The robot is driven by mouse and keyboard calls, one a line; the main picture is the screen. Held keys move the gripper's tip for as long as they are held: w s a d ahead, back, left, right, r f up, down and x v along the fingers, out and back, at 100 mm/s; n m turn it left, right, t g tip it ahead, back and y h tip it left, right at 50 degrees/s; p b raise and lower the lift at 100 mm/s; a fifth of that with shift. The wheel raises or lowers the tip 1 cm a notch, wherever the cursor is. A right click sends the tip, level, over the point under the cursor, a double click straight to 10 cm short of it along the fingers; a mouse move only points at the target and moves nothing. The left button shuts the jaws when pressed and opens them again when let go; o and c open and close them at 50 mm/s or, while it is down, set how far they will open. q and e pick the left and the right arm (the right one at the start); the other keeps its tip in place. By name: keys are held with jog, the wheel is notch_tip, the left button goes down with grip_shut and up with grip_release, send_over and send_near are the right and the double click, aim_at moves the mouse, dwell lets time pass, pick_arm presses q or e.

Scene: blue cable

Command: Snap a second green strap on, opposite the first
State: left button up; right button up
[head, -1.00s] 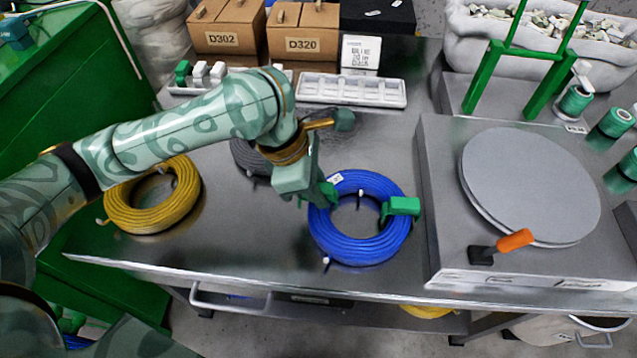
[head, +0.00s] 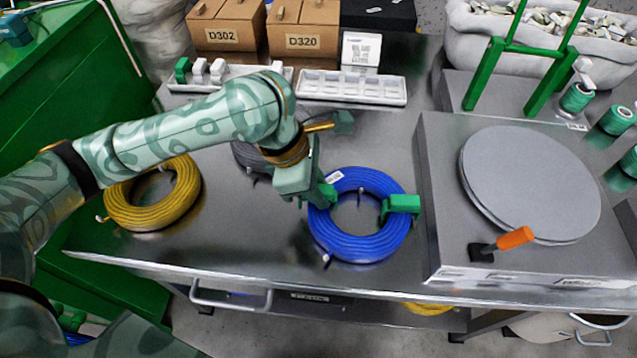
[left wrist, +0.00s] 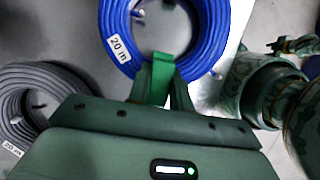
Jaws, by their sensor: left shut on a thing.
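The blue cable coil (head: 345,247) lies flat on the steel table. One green strap (head: 402,205) sits around the right side of its ring. My left gripper (head: 322,194) is at the left side of the ring, across from that strap. In the left wrist view, the left gripper (left wrist: 163,88) is shut on a second green strap (left wrist: 160,78), which is at the near edge of the blue coil (left wrist: 203,35). The fingers hide part of it, so I cannot tell whether it is fully closed around the cable. My right gripper is not in view.
A yellow coil (head: 150,217) lies left on the table (head: 250,240), and a grey coil (head: 245,157) is partly behind my left arm. A turntable (head: 530,185) with an orange-handled lever (head: 515,238) stands right. White trays (head: 352,88) and boxes (head: 303,30) line the back.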

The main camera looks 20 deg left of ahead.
pick_arm(q)
jog(key=shift+f, duration=0.65)
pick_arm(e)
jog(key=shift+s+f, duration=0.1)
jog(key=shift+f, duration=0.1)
pick_arm(q)
jog(key=shift+f, duration=0.1)
jog(key=shift+r, duration=0.2)
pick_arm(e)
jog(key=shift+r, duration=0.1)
pick_arm(q)
jog(key=shift+r+p, duration=0.45)
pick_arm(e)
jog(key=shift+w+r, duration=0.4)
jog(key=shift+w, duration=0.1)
pick_arm(q)
jog(key=shift+r, duration=0.2)
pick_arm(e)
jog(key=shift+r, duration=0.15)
pick_arm(q)
jog(key=shift+r+p, duration=0.4)
jog(key=shift+p, duration=0.25)
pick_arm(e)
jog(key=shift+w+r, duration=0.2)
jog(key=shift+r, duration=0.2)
